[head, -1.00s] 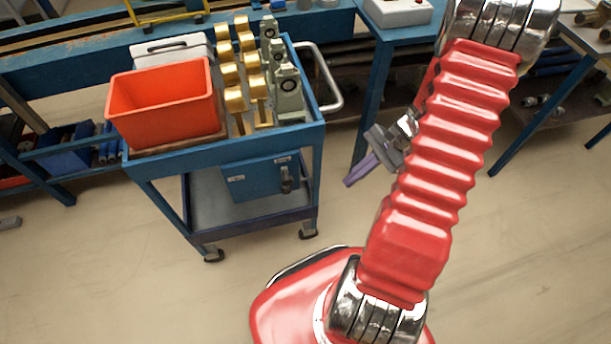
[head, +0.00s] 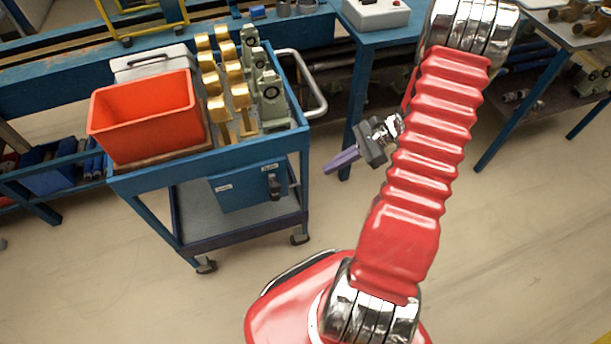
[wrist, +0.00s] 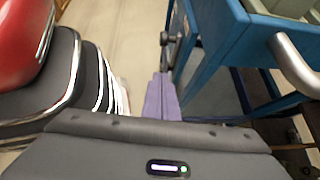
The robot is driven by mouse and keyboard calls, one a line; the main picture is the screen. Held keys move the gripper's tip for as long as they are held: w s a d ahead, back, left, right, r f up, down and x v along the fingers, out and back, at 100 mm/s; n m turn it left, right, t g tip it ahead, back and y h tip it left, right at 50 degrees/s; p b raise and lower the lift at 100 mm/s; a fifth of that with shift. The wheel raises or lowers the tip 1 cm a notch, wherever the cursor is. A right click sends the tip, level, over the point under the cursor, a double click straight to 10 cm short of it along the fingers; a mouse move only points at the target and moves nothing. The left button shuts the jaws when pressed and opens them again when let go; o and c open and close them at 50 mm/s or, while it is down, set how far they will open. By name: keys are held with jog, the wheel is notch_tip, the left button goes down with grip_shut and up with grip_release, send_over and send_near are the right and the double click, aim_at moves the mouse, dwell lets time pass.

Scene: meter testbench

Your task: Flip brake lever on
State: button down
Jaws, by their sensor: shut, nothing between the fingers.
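A dark lever (head: 273,187) sits on the front of a blue box (head: 240,190) below the top of a blue trolley (head: 215,160). It looks upright, but its exact setting is too small to tell. My gripper (head: 329,169) has purple fingers, shut and empty. It is in the air to the right of the trolley, clear of the lever. In the wrist view the shut fingers (wrist: 161,82) point forward, and a dark knobbed part (wrist: 172,42), which looks like the lever, shows just beyond them beside the blue frame.
The trolley top holds an orange bin (head: 145,115), a grey case (head: 160,57), several brass fittings (head: 222,85) and grey-green meters (head: 268,90). A metal handle (head: 314,85) sticks out at its right. Blue benches stand behind. The floor in front is free.

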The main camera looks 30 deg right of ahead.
send_near(275, 192)
notch_tip(275, 192, down, 5)
jog(key=d, duration=0.1)
jog(key=a, duration=0.1)
jog(key=w+a+r, duration=0.1)
jog(key=a, duration=0.1)
jog(key=shift+w+a, duration=0.1)
jog(key=shift+w, duration=0.1)
jog(key=shift+r, duration=0.15)
dwell(0.4)
